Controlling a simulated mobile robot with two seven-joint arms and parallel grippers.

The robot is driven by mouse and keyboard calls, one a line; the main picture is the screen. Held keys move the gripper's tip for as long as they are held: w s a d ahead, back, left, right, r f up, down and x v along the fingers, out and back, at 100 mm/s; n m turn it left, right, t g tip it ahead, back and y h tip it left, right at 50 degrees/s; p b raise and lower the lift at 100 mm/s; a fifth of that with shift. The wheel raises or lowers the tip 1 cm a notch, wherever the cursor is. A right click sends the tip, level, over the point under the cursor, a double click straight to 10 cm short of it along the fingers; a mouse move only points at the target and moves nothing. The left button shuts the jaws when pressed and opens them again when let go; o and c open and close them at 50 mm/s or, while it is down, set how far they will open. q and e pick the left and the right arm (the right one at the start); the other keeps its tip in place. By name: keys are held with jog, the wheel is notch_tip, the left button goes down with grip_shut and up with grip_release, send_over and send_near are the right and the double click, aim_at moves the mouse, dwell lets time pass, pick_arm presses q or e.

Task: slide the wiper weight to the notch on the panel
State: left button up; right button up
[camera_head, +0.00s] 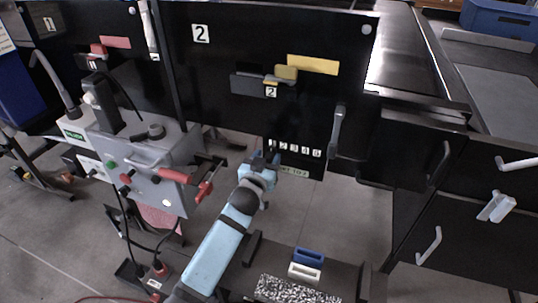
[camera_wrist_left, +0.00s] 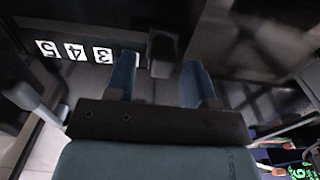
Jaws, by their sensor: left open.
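The black panel (camera_head: 300,135) hangs below the conveyor and carries a row of white number labels (camera_head: 300,151). My left gripper (camera_head: 265,158) is in front of the panel at the left end of this row. In the left wrist view my gripper (camera_wrist_left: 160,80) is open, with its two blue fingers apart. A dark grey block (camera_wrist_left: 163,50), which looks like the wiper weight, shows just beyond the gap between the fingertips. I cannot tell whether a finger touches it. The labels 5, 4 and 3 (camera_wrist_left: 75,51) appear upside down there. The notch is not clearly visible.
A grey control box (camera_head: 150,165) with red handles stands left of my arm. A dark lever (camera_head: 337,130) hangs right of the labels. A blue block (camera_head: 309,256) and a white block (camera_head: 304,272) lie at the bottom. Cabinets with white handles (camera_head: 428,245) stand at the right.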

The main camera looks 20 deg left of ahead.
pick_arm(q)
jog(key=shift+w, duration=0.85)
jog(key=shift+c, duration=0.5)
grip_shut()
